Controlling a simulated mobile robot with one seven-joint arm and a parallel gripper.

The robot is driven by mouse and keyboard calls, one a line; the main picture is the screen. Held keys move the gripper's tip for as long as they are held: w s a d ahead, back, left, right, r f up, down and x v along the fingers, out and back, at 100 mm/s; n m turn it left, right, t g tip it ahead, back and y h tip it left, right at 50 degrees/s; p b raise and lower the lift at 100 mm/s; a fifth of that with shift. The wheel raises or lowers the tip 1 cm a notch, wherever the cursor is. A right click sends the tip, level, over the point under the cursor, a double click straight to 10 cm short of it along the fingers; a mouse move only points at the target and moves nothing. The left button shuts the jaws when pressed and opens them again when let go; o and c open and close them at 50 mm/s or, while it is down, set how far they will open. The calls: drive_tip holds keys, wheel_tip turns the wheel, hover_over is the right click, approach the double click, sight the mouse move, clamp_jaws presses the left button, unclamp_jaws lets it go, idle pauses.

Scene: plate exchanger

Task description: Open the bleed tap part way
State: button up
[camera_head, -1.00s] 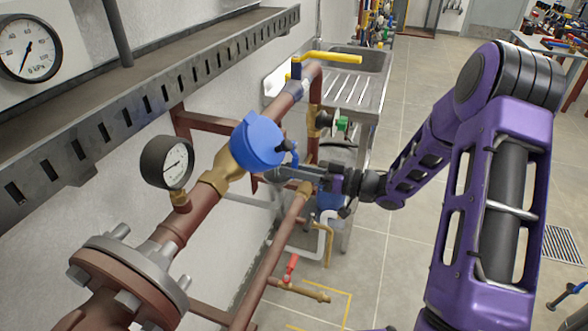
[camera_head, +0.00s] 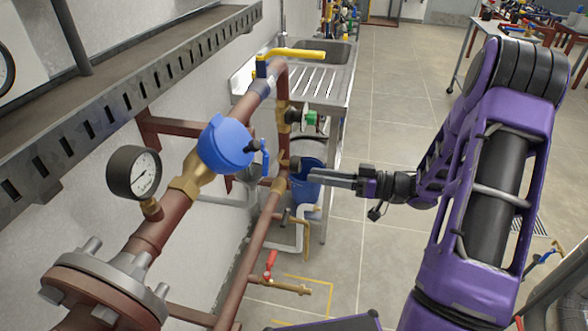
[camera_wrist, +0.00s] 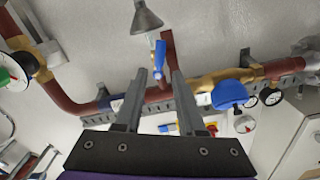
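A small tap with a blue lever (camera_head: 265,158), which looks like the bleed tap, sits on the pipe just right of the round blue-capped fitting (camera_head: 226,145). Its lever points roughly downward. In the wrist view the blue lever (camera_wrist: 160,57) lies beyond the fingertips, between them in the picture, with a grey funnel (camera_wrist: 147,17) close by. My gripper (camera_head: 313,178) is right of the tap, clear of it. In the wrist view my gripper (camera_wrist: 159,75) has its two fingers apart with nothing between them. How far the tap is turned I cannot tell.
A gauge (camera_head: 134,172) stands left of the blue-capped fitting. A yellow lever valve (camera_head: 290,53) and a green-handled valve (camera_head: 309,117) are farther along the pipes. A red-handled tap (camera_head: 270,262) is low down. A blue bucket (camera_head: 306,163) is behind my gripper.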

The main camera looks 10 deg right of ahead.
drive_tip(key=shift+v, duration=2)
